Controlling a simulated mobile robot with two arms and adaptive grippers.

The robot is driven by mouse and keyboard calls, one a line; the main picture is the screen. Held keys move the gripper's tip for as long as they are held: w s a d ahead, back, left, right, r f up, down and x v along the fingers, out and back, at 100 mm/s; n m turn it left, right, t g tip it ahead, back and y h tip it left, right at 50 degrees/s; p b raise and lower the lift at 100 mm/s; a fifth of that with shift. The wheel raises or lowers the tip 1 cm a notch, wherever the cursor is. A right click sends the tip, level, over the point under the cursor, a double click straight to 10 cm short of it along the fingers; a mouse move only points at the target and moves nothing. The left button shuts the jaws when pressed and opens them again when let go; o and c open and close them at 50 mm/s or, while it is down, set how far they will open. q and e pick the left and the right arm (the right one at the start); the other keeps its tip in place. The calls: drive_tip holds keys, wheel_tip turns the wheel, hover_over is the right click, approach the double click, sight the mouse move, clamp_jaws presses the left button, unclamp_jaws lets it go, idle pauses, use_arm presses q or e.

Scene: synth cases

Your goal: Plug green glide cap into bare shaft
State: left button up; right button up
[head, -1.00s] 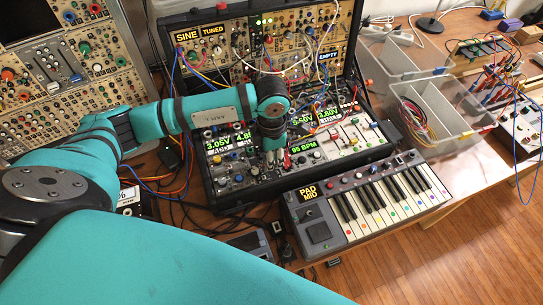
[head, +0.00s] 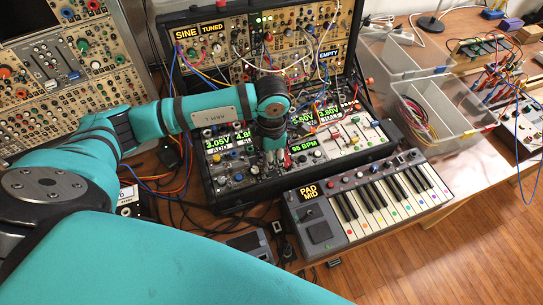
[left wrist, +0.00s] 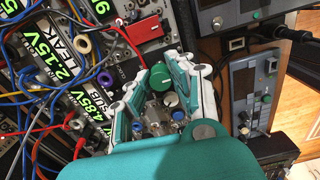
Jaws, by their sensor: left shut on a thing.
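My left gripper (head: 275,160) is over the lower row of the black-cased synth (head: 255,180), low at the panel just left of the 95 BPM display. In the left wrist view the left gripper (left wrist: 165,72) has its white-edged fingers closed around a round green cap (left wrist: 158,76). A grey-topped knob (left wrist: 170,99) and blue-ringed metal parts show just below the cap, between the fingers. I cannot make out the bare shaft; the fingers and wrist hide much of the panel there. My right gripper is not in view.
Patch cables (left wrist: 60,25) cross the panel left of the fingers in the wrist view, near a red block (left wrist: 143,30). A keyboard (head: 370,200) stands in front of the synth. Clear bins (head: 440,115) are at right. Another knob-covered synth (head: 70,60) stands at left.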

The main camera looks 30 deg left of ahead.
use_arm(q)
drive_tip(key=shift+f+b, duration=0.85)
drive_tip(key=shift+f, duration=0.15)
drive_tip(key=o, duration=0.8)
drive_tip(key=shift+o, duration=0.2)
drive_tip(key=shift+r, duration=0.1)
wheel_tip(320, 180, up, 12)
